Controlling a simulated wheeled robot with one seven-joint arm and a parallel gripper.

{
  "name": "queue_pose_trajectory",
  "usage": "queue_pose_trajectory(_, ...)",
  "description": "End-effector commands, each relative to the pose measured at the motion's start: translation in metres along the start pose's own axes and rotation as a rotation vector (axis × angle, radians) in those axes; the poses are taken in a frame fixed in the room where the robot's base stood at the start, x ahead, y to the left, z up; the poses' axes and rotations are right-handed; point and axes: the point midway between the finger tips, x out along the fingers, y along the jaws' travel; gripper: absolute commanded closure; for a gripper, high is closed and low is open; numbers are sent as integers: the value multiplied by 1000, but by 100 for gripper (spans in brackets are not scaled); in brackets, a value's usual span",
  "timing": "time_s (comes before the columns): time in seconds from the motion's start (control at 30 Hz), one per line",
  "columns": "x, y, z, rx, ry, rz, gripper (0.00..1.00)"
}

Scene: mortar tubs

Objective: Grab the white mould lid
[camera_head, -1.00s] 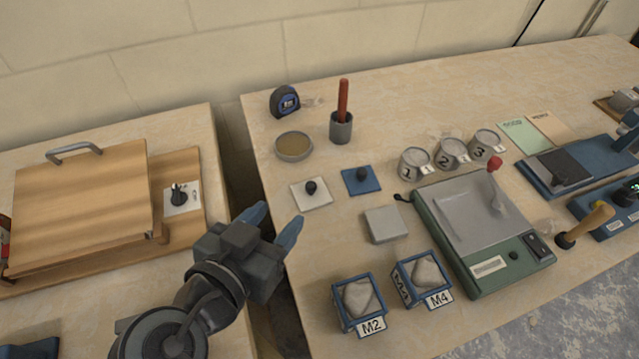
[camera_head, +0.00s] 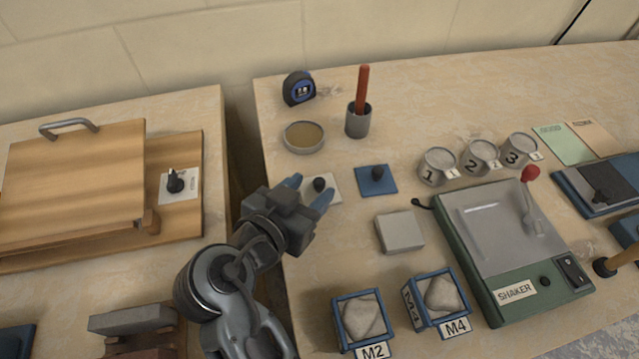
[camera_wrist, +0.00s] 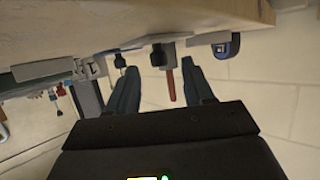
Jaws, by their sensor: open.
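The white mould lid (camera_head: 332,181) is a flat square plate with a black knob, lying on the right-hand bench. My gripper (camera_head: 307,190) is open, its two blue fingers spread on either side of the knob. It covers part of the lid, and I cannot tell whether the fingers touch it. In the wrist view, which is upside down, a black knob (camera_wrist: 158,55) shows between and beyond the fingertips (camera_wrist: 163,68). It looks like the white lid's knob.
A blue lid (camera_head: 376,182) with a similar knob lies just right of the white one. A round dish (camera_head: 304,137), a grey cup (camera_head: 358,121) with a red handle and a tape measure (camera_head: 299,88) stand behind. A grey block (camera_head: 400,232) lies in front.

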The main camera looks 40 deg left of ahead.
Motion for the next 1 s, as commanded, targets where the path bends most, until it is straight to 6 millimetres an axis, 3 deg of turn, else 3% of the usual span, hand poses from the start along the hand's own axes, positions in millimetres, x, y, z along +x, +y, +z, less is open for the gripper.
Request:
queue_pose_trajectory(0.13,16,1,-1,0,1,1,48)
queue_pose_trajectory(0.4,19,0,0,0,0,0,48)
queue_pose_trajectory(0.9,18,0,0,0,0,0,95)
queue_pose_trajectory(1.0,18,0,0,0,0,0,100)
